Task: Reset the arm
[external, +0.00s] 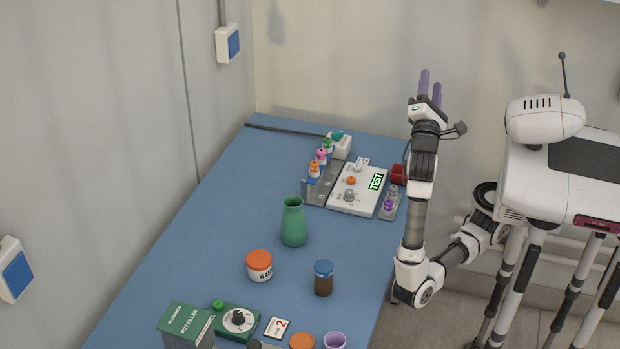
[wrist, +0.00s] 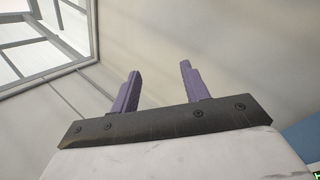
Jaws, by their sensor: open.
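My gripper (external: 430,88) is raised above the right edge of the blue table, its purple fingers pointing up. In the wrist view my gripper (wrist: 158,88) shows two purple fingers standing apart with nothing between them. It is open and empty, clear of everything on the table. My arm is folded upward beside the table's right edge.
The blue table (external: 215,235) holds a green vase (external: 293,222), an orange-lidded jar (external: 259,266), a blue-capped jar (external: 323,279), a white device with a TEST display (external: 357,190), a rack of small bottles (external: 320,178) and a green box (external: 187,326). A pale wall stands behind.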

